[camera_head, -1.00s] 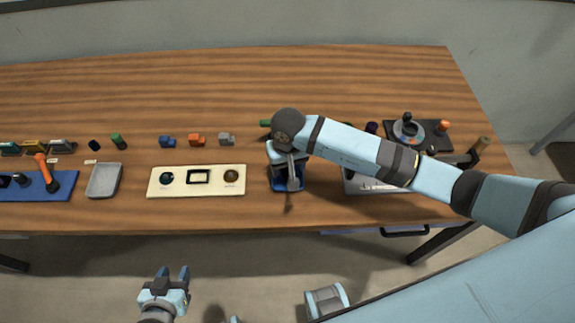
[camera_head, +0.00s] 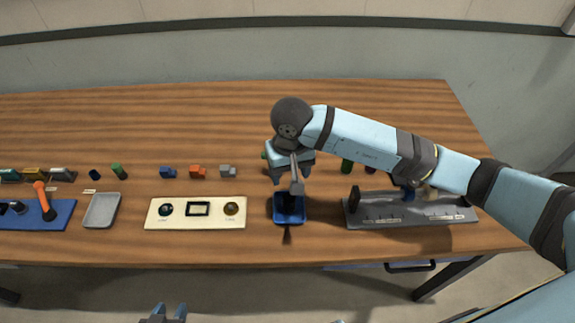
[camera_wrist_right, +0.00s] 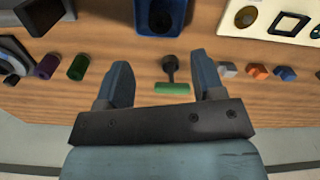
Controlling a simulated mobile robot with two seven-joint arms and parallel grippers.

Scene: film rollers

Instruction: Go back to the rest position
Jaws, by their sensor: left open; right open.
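My right gripper (camera_head: 291,181) is open and hangs above the table, just behind the blue tray (camera_head: 276,219). In the right wrist view the open fingers (camera_wrist_right: 165,82) have nothing between their tips. A green cylinder (camera_wrist_right: 172,88) and a small dark round-headed piece (camera_wrist_right: 169,66) lie on the table below, seen between the fingers. The blue tray also shows in the wrist view (camera_wrist_right: 163,33), with something dark inside. My left gripper (camera_head: 164,314) is open and empty at the bottom edge, in front of the table and partly cut off.
A cream panel (camera_head: 154,222), a grey tray (camera_head: 101,212) and a blue mat (camera_head: 60,222) with an orange-handled tool (camera_head: 45,203) lie left. Small coloured blocks (camera_head: 197,172) stand behind. A grey fixture (camera_head: 410,215) lies right, under my right arm. The table's back (camera_head: 190,115) is clear.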

